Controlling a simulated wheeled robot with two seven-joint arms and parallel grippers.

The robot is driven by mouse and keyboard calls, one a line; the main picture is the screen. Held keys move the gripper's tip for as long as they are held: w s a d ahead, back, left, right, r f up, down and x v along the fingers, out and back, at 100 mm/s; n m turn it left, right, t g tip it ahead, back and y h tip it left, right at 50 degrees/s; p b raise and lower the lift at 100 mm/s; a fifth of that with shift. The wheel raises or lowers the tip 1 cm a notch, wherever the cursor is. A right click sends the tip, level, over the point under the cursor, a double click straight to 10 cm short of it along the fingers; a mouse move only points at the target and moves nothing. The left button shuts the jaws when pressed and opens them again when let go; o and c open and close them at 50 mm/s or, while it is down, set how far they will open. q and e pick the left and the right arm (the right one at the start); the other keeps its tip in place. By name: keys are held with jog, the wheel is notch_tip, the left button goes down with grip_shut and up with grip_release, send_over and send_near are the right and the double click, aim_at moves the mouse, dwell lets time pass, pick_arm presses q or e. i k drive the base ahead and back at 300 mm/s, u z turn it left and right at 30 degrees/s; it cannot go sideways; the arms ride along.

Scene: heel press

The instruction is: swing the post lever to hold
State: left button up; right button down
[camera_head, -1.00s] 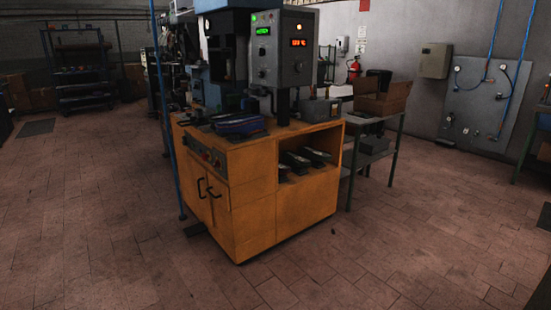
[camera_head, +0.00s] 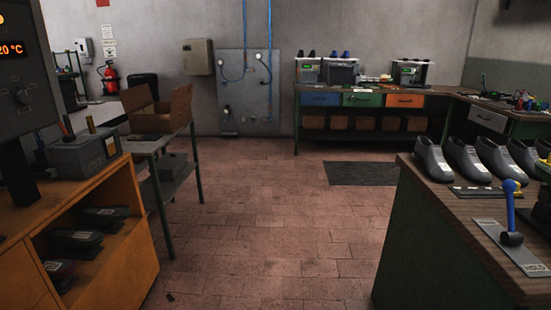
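The post lever (camera_head: 510,212) stands on the wooden-topped bench at the right of the head view. It has a blue handle with a dark ball joint at its foot. It sits on a grey plate (camera_head: 512,248) whose near end is marked HOLD. The handle stands nearly upright, tilted slightly toward the far side, away from the HOLD end. Neither of my grippers shows in the head view.
The green-sided bench (camera_head: 435,245) has several grey shoe lasts (camera_head: 466,160) along its back. An orange cabinet (camera_head: 110,265) with a grey box (camera_head: 85,152) stands at left, beside a small table (camera_head: 160,140) with a carton. The tiled floor between is clear.

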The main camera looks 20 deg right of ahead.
aim_at(509, 186)
jog(key=z, duration=1.1)
jog(key=i, duration=0.9)
jog(key=z, duration=0.8)
